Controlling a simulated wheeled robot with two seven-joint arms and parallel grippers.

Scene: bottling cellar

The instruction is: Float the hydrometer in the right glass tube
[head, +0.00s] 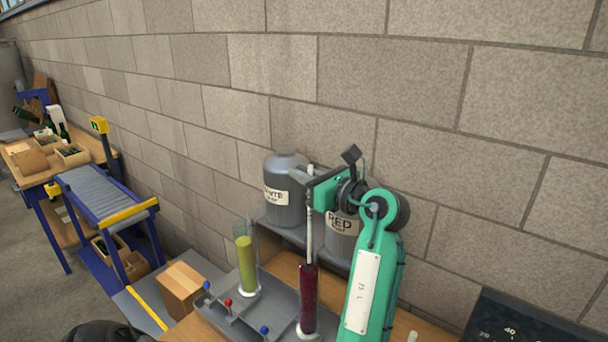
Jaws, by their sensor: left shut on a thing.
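My left gripper (311,178) is shut on the top of the hydrometer (309,225), a thin pale stem hanging upright. The hydrometer is lined up with the right glass tube (308,300), which holds dark red liquid. Its lower end meets the top of the red liquid in the picture; any part below that is hidden. The left glass tube (246,262) holds yellow-green liquid and stands upright, apart from the gripper. My right gripper is not in view.
Both tubes stand on a grey tray (262,312) with red and blue knobs. Behind are a grey jug labelled white (284,205) and one labelled red (341,238), partly hidden by my arm. A cardboard box (183,290) and roller conveyor (100,195) are left. A block wall closes the back.

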